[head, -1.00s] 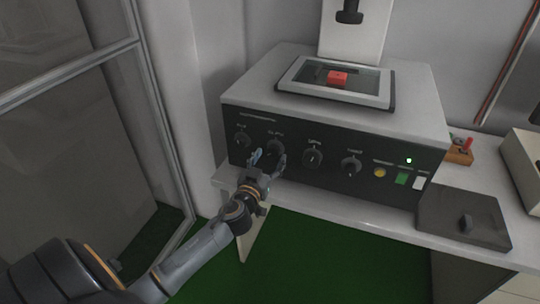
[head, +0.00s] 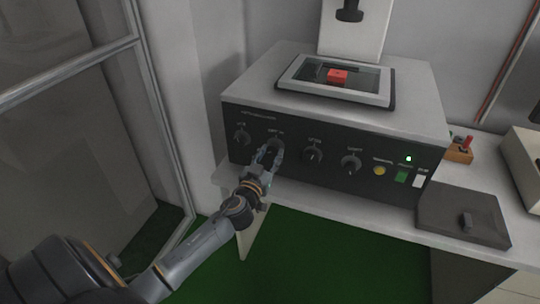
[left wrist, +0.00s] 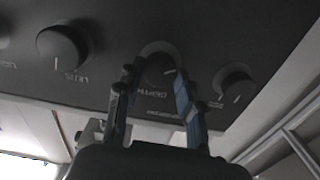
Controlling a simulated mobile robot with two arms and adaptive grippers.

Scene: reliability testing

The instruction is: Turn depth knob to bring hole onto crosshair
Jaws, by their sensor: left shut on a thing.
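The depth knob (head: 276,145) is the second dark knob from the left on the machine's black front panel, partly covered by my gripper in the head view. In the left wrist view the panel appears upside down, with the depth knob (left wrist: 161,71) and its pale pointer line between the fingers. My left gripper (head: 268,154) is shut on this knob, one finger on each side; both fingers show in the left wrist view (left wrist: 158,76). A red block (head: 338,76) sits in the framed window on top. The hole and crosshair cannot be made out. My right gripper is not in view.
Other knobs sit close by: one to the left (head: 242,137) and two to the right (head: 314,154), (head: 351,164). Further right are a yellow button (head: 379,171), a green button (head: 401,177) and a lit green lamp (head: 408,160).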

